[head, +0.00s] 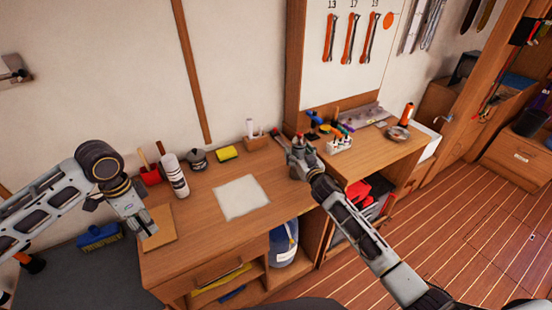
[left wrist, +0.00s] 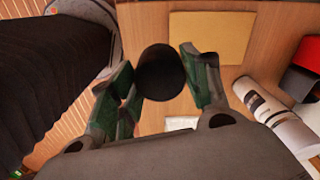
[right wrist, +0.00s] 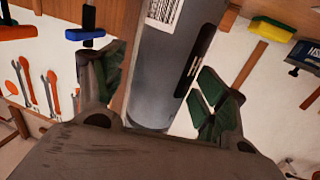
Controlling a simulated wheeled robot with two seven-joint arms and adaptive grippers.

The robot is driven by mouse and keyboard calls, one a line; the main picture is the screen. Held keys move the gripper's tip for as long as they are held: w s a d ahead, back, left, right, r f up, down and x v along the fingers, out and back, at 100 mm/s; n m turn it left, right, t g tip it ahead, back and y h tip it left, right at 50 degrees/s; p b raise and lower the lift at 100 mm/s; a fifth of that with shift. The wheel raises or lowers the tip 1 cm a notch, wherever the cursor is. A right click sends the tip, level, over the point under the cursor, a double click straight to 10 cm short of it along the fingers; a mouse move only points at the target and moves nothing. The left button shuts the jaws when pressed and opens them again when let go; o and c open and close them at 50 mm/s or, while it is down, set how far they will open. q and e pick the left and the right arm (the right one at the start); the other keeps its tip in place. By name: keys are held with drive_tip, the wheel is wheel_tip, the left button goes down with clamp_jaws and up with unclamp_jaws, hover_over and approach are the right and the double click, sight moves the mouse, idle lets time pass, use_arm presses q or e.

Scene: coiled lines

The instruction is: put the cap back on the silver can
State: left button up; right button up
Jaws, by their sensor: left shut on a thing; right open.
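A black round cap (left wrist: 160,72) sits between the fingers of my left gripper (left wrist: 158,85), which is shut on it. In the head view my left gripper (head: 138,222) hangs over the left end of the bench, and I cannot make out the cap there. The silver can (right wrist: 160,60), a grey cylinder with a barcode label, stands between the fingers of my right gripper (right wrist: 160,100). That gripper is open around the can. In the head view my right gripper (head: 296,150) is at the bench's right part and largely hides the can.
A tan board (head: 158,228) lies below my left gripper, near a white banded cylinder (head: 175,176) and a red box (head: 150,175). A pale sheet (head: 241,197) lies mid-bench with clear wood around it. A yellow sponge (head: 227,153) and dark pot (head: 197,158) stand behind.

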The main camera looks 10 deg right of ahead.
sight(300, 133)
idle(0.5)
drive_tip(key=shift+w, duration=0.1)
drive_tip(key=c, duration=1.4)
drive_tip(key=shift+o, duration=0.2)
drive_tip(key=shift+r, duration=0.1)
use_arm(q)
drive_tip(key=shift+r, duration=0.15)
use_arm(e)
drive_tip(key=shift+r, duration=4.95)
drive_tip(key=o, duration=0.6)
drive_tip(key=c, duration=0.8)
